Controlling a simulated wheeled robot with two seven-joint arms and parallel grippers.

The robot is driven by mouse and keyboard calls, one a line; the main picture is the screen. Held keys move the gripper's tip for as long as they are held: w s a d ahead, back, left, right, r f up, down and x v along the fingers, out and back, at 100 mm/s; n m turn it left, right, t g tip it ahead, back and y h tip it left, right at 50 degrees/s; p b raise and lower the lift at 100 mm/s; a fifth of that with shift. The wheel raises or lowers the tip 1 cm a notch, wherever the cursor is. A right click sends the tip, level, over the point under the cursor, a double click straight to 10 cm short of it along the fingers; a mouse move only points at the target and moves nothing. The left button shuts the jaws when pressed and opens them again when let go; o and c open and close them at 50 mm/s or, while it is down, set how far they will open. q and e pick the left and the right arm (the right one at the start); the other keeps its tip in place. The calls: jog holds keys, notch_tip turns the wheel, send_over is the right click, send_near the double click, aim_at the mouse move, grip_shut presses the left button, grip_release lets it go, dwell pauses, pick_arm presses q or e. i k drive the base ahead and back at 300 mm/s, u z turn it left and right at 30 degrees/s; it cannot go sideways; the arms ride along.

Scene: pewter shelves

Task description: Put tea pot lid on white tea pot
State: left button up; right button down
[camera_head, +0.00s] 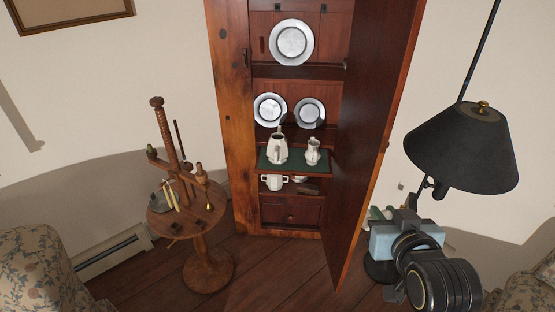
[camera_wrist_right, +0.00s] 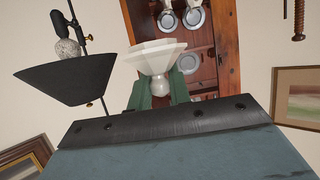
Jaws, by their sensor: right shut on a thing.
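The white tea pot (camera_head: 278,153) stands upright on the green-topped shelf of the wooden cabinet. My right gripper (camera_head: 380,213) is at the lower right in the head view, right of the open cabinet door and well apart from the tea pot. In the right wrist view the white, faceted tea pot lid (camera_wrist_right: 151,57) is held by its round knob between the green fingers of my right gripper (camera_wrist_right: 160,88). The lid is hard to make out in the head view. My left gripper is not in view.
The open cabinet door (camera_head: 378,140) stands between my right gripper and the shelves. A white pitcher (camera_head: 312,152) is beside the tea pot, and a white two-handled pot (camera_head: 273,182) sits below. A black lamp (camera_head: 462,150) is at right, a round wooden stand (camera_head: 188,212) at left.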

aim_at(279, 138)
jog(key=u, duration=0.65)
jog(key=i, duration=1.55)
jog(key=z, duration=0.05)
